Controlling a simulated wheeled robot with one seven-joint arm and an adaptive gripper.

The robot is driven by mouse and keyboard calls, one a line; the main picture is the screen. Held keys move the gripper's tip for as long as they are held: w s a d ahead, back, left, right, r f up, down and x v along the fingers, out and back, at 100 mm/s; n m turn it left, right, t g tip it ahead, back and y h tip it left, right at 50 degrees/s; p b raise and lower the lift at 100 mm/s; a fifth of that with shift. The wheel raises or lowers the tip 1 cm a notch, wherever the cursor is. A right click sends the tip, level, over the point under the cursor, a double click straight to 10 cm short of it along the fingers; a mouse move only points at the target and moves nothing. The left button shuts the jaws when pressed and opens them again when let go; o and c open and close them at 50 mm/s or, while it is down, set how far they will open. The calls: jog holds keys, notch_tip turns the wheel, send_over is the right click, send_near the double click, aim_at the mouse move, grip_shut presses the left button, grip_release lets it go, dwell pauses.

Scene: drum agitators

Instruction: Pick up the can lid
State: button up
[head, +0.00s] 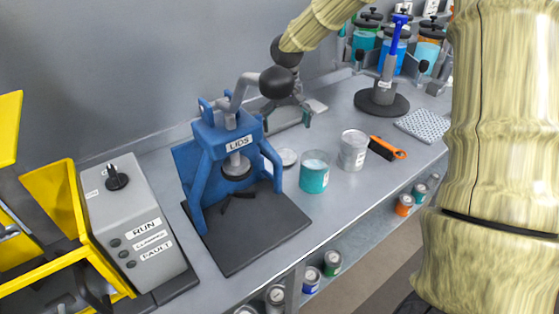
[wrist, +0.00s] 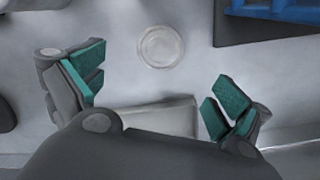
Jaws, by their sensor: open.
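The can lid (head: 288,157) is a pale round disc lying flat on the grey bench, between the blue lid press and the open teal can. In the wrist view the lid (wrist: 160,47) lies in full sight, beyond the fingertips and about midway between them. My gripper (head: 287,119) is open and empty above the bench, behind the lid in the head view. In the wrist view my gripper (wrist: 155,88) has its teal-padded fingers wide apart. The lid is not between the pads.
The blue press (head: 238,150) stands left of the lid on a dark base. The teal can (head: 314,172) and a grey can (head: 353,150) stand to its right. A flat pale block (wrist: 165,116) lies below the gripper. An orange-handled tool (head: 387,147) lies farther right.

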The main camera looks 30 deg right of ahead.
send_over(285, 157)
jog(key=f, duration=0.3)
jog(key=f+p, duration=0.1)
jog(key=f, duration=0.2)
jog(key=shift+w+d, duration=0.2)
jog(key=shift+s+a+f+p, duration=0.2)
jog(key=shift+f+p, duration=0.15)
jog(key=shift+f, duration=0.35)
jog(key=shift+f+p, duration=0.45)
jog(key=shift+f, duration=1.5)
jog(key=c, duration=0.8)
